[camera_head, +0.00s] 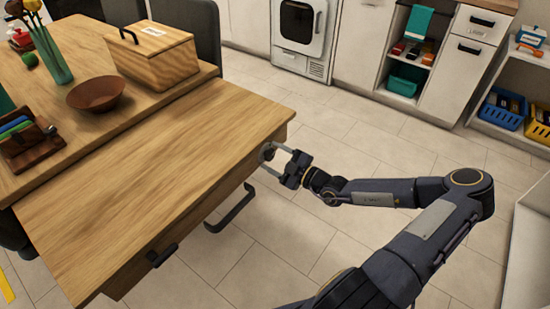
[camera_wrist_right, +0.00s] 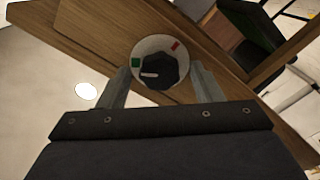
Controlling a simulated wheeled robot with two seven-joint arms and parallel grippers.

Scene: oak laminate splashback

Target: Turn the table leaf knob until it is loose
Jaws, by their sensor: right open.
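The table leaf (camera_head: 160,185) is a flat wooden panel at the near side of the table. Its knob (camera_head: 267,152) is on the leaf's right edge, partly covered by my gripper in the head view. In the right wrist view the knob (camera_wrist_right: 156,70) is black with a pale pointer line, on a round light plate with a green mark (camera_wrist_right: 135,63) at left and a red mark (camera_wrist_right: 175,45) at upper right. The pointer lies toward the left. My right gripper (camera_head: 276,156) is open, its fingers (camera_wrist_right: 160,85) on either side of the knob; contact cannot be told. My left gripper is not visible.
A wooden box (camera_head: 155,55), a brown bowl (camera_head: 97,93) and a vase (camera_head: 50,55) stand on the table. A dark bar handle (camera_head: 232,210) juts out below the leaf. The tiled floor (camera_head: 330,125) to the right is clear up to the cabinets.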

